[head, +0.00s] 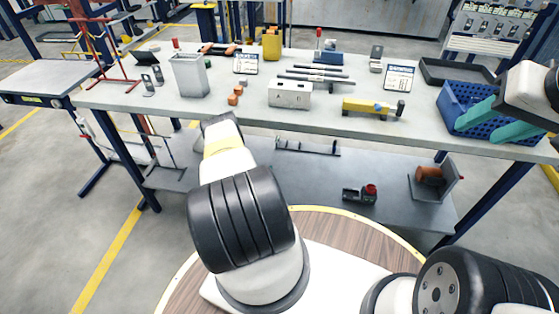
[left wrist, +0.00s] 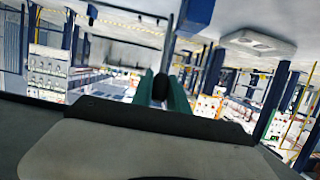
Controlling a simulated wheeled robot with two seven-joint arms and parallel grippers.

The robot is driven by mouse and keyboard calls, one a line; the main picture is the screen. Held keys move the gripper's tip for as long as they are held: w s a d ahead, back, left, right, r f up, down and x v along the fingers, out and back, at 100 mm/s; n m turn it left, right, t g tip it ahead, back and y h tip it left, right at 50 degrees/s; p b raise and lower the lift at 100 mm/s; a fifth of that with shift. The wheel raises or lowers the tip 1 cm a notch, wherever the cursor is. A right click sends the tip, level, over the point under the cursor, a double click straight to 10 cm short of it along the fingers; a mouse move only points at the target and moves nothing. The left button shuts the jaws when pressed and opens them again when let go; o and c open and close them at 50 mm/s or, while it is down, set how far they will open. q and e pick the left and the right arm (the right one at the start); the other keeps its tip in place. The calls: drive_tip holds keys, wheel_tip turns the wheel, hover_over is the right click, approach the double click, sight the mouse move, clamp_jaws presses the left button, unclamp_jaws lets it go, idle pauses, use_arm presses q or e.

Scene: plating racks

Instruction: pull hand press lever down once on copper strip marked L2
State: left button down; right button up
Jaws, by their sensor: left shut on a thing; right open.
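In the left wrist view my left gripper (left wrist: 161,92) has its teal fingers shut on a dark rounded thing (left wrist: 160,84), which looks like a knob. In the head view my left arm reaches up the middle to the bench's front edge, and its fingers do not show. My right gripper (head: 496,117) is open at the right, over a blue crate (head: 455,113). A small blue device (head: 327,57) with an upright red-tipped part stands at the bench's back; I cannot tell if it is the hand press. I cannot make out a copper strip marked L2.
The grey bench (head: 215,103) carries a grey bin (head: 189,75), a white box (head: 289,94), a yellow tool (head: 368,107), dark bars (head: 314,76) and small orange blocks (head: 235,96). A red wire rack (head: 99,55) stands at the left. A black tray (head: 457,73) is at the back right.

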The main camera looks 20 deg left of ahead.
use_arm(q)
drive_tip(key=shift+w+a+r, duration=0.25)
drive_tip(key=shift+w+r, duration=0.25)
drive_tip(key=shift+w, duration=0.3)
drive_tip(key=shift+w+a+r, duration=0.1)
drive_tip(key=shift+w+r, duration=0.05)
drive_tip(key=shift+w, duration=0.25)
drive_tip(key=shift+w+a+r, duration=0.1)
drive_tip(key=shift+w+r, duration=0.05)
drive_tip(key=shift+w, duration=0.25)
drive_tip(key=shift+w+a+r, duration=0.1)
drive_tip(key=shift+w+r, duration=0.05)
drive_tip(key=shift+w, duration=0.3)
drive_tip(key=shift+w+a+r, duration=0.1)
drive_tip(key=shift+w, duration=0.3)
drive_tip(key=shift+w+a+r, duration=0.1)
drive_tip(key=shift+w+a, duration=0.1)
drive_tip(key=shift+w, duration=0.6)
drive_tip(key=c, duration=1)
unclamp_jaws()
